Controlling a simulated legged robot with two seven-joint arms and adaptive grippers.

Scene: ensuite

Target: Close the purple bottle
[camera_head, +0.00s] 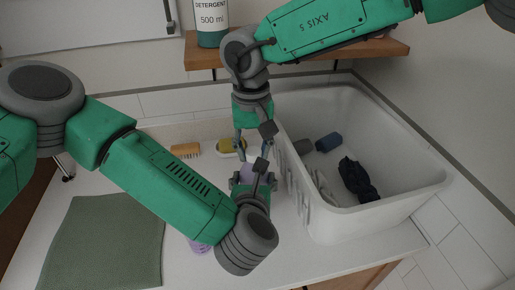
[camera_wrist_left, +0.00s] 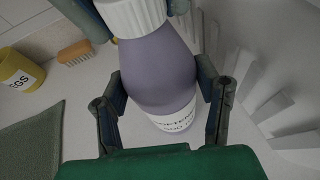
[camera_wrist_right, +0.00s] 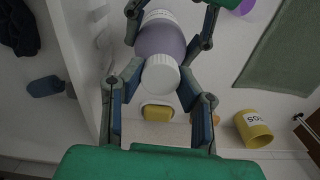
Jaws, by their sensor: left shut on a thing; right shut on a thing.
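The purple bottle (camera_head: 247,173) stands on the counter beside the white basin, mostly hidden by my arms in the head view. Its body (camera_wrist_left: 160,70) bears a white label and tapers to the white ribbed cap (camera_wrist_left: 132,14), which sits on the neck; I cannot tell how tight it is. My left gripper (camera_wrist_left: 163,105) is shut around the bottle's body. My right gripper (camera_wrist_right: 160,82) reaches down from above and is shut on the cap (camera_wrist_right: 160,73), one finger on each side. The bottle body (camera_wrist_right: 160,40) shows beyond the cap in the right wrist view.
The white basin (camera_head: 420,187) holds dark cloth (camera_head: 357,180) and stands right of the bottle. A green mat (camera_head: 105,240) covers the left counter. A yellow pot (camera_wrist_right: 253,128) and a purple object (camera_head: 199,246) are nearby.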

